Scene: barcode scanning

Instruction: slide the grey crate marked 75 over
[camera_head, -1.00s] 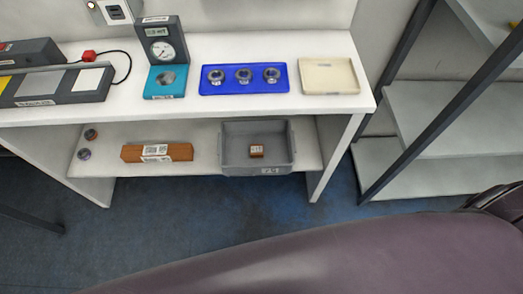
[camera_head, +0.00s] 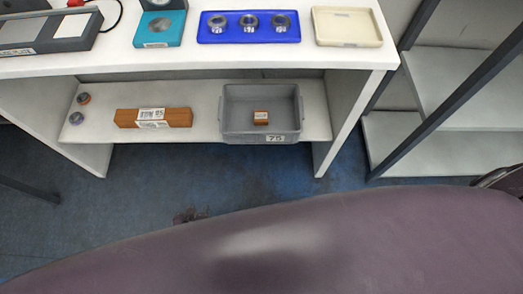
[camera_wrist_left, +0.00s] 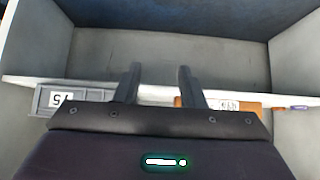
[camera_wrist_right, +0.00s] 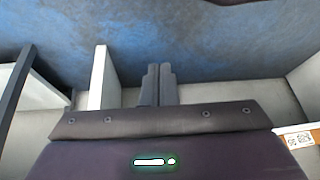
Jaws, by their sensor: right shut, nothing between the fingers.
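The grey crate (camera_head: 232,125) marked 75 sits on the lower shelf, toward its right end, with its label facing out. A small brown block (camera_head: 261,118) lies inside it. The crate also shows in the left wrist view (camera_wrist_left: 43,104), at the left with its label upside down, partly cut off by my gripper's body. My left gripper (camera_wrist_left: 160,70) is open and empty, its fingers apart in front of the shelf, between the crate and the brown box. My right gripper (camera_wrist_right: 158,68) is shut and empty, over the blue floor. I cannot make out either gripper in the head view.
A long brown box (camera_head: 130,117) and two small round parts (camera_head: 80,108) lie left of the crate on the lower shelf (camera_head: 207,105). Free shelf lies between box and crate. A table leg (camera_head: 350,125) stands right of it. A blue tray (camera_head: 225,38) is above.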

